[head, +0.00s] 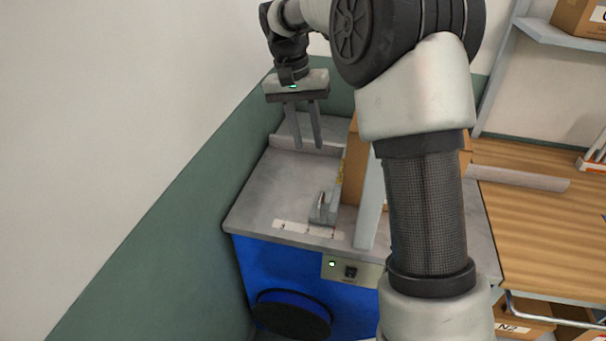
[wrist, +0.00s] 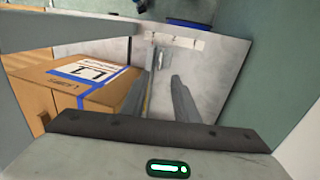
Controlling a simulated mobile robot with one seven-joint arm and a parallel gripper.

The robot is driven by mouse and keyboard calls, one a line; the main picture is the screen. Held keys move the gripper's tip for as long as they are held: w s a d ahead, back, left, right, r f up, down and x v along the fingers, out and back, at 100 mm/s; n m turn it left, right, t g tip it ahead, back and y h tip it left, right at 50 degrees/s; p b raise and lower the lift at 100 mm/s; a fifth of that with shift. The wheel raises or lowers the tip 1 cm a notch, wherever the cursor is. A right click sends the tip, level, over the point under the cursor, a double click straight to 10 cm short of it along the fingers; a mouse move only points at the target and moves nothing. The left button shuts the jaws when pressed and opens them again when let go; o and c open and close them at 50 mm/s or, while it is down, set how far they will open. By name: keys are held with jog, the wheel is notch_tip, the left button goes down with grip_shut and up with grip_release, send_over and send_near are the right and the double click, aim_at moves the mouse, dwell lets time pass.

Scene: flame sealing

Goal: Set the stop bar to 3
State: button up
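The stop bar (head: 322,208) is a grey piece with an upright handle on the machine's grey top, beside the box's left side. In the wrist view, its handle (wrist: 165,57) shows beyond the fingertips. A pale number strip (head: 308,229) lies near the front edge of the top, and it also shows in the wrist view (wrist: 178,40). The numbers are too small to read, so the bar's setting cannot be told. My gripper (head: 308,146) points down above the back of the top, open and empty, apart from the bar. Its two fingers (wrist: 162,76) stand apart.
A cardboard box (wrist: 90,88) with a blue-and-white label stands beside the bar, partly hidden by my arm in the head view. A wall (head: 150,190) rises at the left. The grey top (head: 265,190) is clear left of the bar. A wooden table (head: 530,200) stands at the right.

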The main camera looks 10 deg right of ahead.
jog(key=b, duration=0.2)
send_near(320, 201)
jog(key=f, duration=0.4)
jog(key=d+f, duration=0.1)
jog(key=f, duration=0.2)
jog(key=shift+s+d+f, duration=0.1)
jog(key=shift+s, duration=0.05)
grip_shut()
